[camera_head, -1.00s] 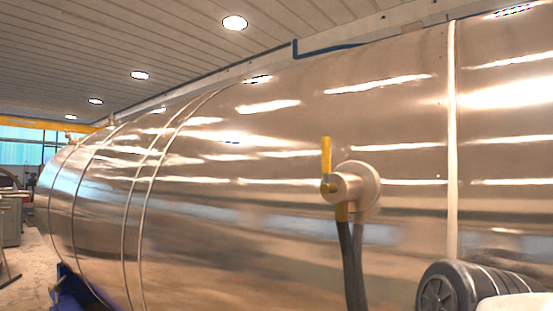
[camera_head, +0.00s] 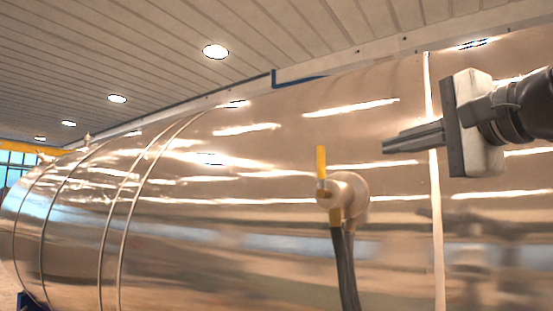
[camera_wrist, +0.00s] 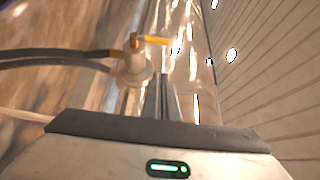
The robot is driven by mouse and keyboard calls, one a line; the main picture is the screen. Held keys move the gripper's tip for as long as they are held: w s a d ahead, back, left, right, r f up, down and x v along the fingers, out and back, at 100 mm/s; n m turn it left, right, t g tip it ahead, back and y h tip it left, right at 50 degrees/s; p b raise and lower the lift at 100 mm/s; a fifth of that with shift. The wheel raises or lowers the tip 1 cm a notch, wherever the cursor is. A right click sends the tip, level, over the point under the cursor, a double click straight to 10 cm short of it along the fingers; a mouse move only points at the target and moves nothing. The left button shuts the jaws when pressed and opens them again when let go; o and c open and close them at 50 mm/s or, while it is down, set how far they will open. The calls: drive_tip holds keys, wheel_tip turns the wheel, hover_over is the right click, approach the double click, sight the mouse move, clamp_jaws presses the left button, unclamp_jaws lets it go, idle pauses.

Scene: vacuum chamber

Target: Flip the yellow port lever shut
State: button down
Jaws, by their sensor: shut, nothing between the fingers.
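The yellow lever (camera_head: 321,162) stands upright on the round beige port (camera_head: 347,197) on the side of the shiny metal chamber. Dark hoses hang below the port. My gripper (camera_head: 386,147) is shut and empty, up and to the right of the lever and apart from it, with its fingers pointing left. In the wrist view, the yellow lever (camera_wrist: 156,40) and the port (camera_wrist: 133,70) show beyond the shut fingertips (camera_wrist: 163,76), a little to their left. The fingers hide none of the lever in either view.
The curved chamber wall (camera_head: 250,240) fills most of the head view, with a vertical seam (camera_head: 434,180) right of the port. Dark hoses (camera_head: 346,265) run down from the port. The space around the lever is clear.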

drive_tip(key=p, duration=0.1)
approach(321, 162)
drive_tip(key=w+d, duration=0.3)
drive_tip(key=w, duration=0.2)
drive_tip(key=a, duration=0.1)
drive_tip(key=w+a, duration=0.1)
drive_tip(key=a+r, duration=0.1)
drive_tip(key=shift+w+a, duration=0.15)
drive_tip(key=shift+w, duration=0.2)
drive_tip(key=shift+p, duration=0.35)
